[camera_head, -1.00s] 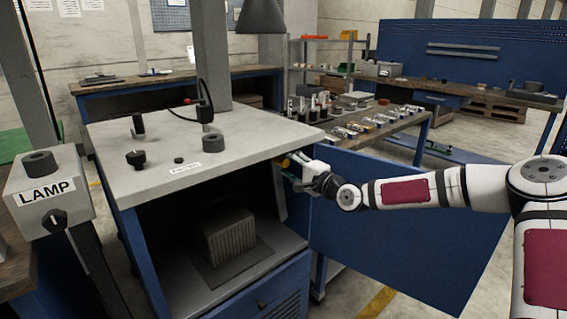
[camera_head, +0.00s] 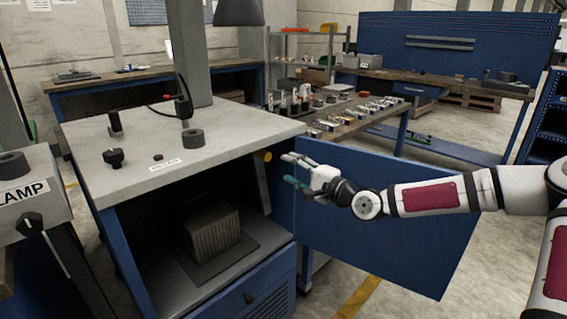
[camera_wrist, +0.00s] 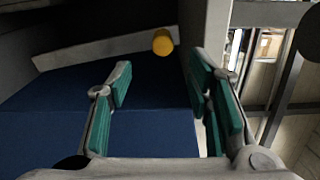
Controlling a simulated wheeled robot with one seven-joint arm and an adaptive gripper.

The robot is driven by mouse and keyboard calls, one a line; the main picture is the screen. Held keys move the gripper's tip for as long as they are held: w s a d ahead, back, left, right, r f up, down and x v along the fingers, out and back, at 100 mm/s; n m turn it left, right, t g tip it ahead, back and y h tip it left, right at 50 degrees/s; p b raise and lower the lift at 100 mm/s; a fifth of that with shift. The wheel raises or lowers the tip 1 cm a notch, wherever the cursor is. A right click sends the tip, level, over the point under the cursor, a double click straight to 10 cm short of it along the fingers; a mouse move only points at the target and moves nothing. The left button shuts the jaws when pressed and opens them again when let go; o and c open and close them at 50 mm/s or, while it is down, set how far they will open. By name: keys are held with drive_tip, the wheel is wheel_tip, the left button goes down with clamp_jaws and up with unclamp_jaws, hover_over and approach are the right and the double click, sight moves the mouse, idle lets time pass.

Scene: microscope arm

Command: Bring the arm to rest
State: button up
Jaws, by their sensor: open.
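My gripper (camera_head: 290,170) is open and empty in the head view, in front of the blue cabinet door (camera_head: 400,215), at the right side of the grey-topped cabinet (camera_head: 190,150). My arm reaches in from the right. In the wrist view my gripper (camera_wrist: 165,90) shows two spread fingers with green pads and nothing between them. A yellow round knob or rod end (camera_wrist: 162,42) lies beyond the fingertips, apart from them. It also shows in the head view, just left of the fingers, under the cabinet top's edge.
The cabinet is open at the front, with a ribbed grey block (camera_head: 210,230) inside. A lamp box (camera_head: 30,195) stands at the left. Behind is a bench (camera_head: 350,125) with several small parts. Floor shows free at the lower right.

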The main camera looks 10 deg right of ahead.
drive_tip(key=s+a+f+n+g+h, duration=0.2)
drive_tip(key=s+a+f+n+g, duration=0.35)
drive_tip(key=f, duration=0.25)
drive_tip(key=s+d+f+n+g+h, duration=0.3)
drive_tip(key=s+d+g+h, duration=0.15)
drive_tip(key=s, duration=0.35)
drive_tip(key=s+d+r+n+g+h, duration=0.1)
drive_tip(key=s+d+r+h, duration=0.25)
drive_tip(key=s+r, duration=0.4)
drive_tip(key=s+d+r+n+g+h, duration=0.1)
drive_tip(key=s+d+r+h, duration=0.25)
drive_tip(key=s, duration=0.65)
drive_tip(key=s+a+r+n+g+y, duration=0.1)
drive_tip(key=s+r+y, duration=0.15)
drive_tip(key=s, duration=0.85)
drive_tip(key=s+a+r+g+y, duration=0.15)
drive_tip(key=s+r, duration=0.25)
drive_tip(key=s, duration=0.6)
wheel_tip(320, 180, up, 22)
drive_tip(key=t+p, duration=0.4)
drive_tip(key=p, duration=1.6)
drive_tip(key=shift+p, duration=0.4)
